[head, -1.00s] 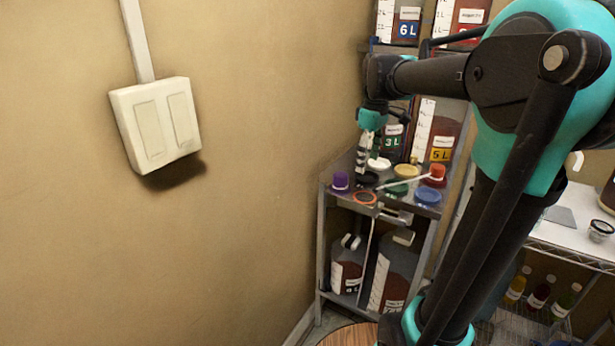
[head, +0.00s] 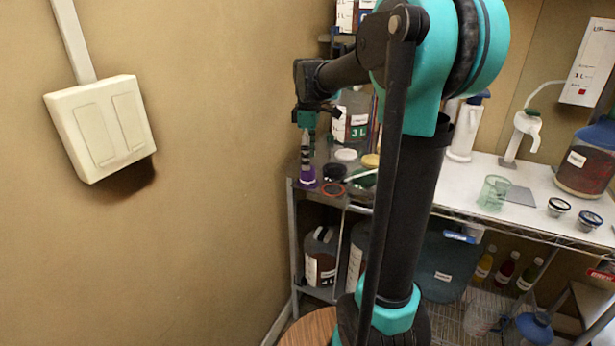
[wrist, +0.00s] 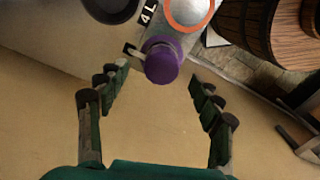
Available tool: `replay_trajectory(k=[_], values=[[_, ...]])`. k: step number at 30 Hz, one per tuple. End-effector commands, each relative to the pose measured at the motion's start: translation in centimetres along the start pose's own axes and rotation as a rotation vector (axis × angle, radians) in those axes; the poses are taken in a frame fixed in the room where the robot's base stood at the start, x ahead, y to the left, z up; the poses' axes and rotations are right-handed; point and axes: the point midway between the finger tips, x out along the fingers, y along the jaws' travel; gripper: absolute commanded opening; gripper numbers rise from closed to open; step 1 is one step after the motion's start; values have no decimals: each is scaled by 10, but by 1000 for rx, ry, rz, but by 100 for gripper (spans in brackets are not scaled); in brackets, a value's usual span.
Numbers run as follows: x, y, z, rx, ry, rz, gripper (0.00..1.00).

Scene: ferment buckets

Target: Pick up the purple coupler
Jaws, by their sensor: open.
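The purple coupler (wrist: 162,62) shows in the wrist view between and just beyond the two fingertips, near the shelf's edge. In the head view the purple coupler (head: 308,175) stands at the left end of the metal shelf top, directly below my gripper. My gripper (wrist: 156,82) is open, with one finger to each side of the coupler's line. No touch between the fingers and the coupler shows. In the head view my gripper (head: 306,158) points down over the coupler, and its tips are too small to make out clearly.
An orange ring (head: 333,189) and a dark round lid (head: 334,172) lie beside the coupler. A white lid (head: 346,155) and a green lid (head: 362,177) are farther right. The tan wall (head: 200,230) is close on the left. A wooden barrel (wrist: 262,35) shows in the wrist view.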

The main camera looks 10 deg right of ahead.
Motion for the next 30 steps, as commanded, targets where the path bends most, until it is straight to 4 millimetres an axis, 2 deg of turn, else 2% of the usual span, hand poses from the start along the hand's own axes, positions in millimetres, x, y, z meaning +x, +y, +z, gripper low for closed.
replay_trajectory(k=[7, 16, 25, 30], values=[[16, -1, -1, 0, 0, 0, 66], [56, -2, -4, 1, 0, 0, 66], [60, -2, -4, 0, 0, 0, 66], [60, -2, -4, 0, 0, 0, 46]])
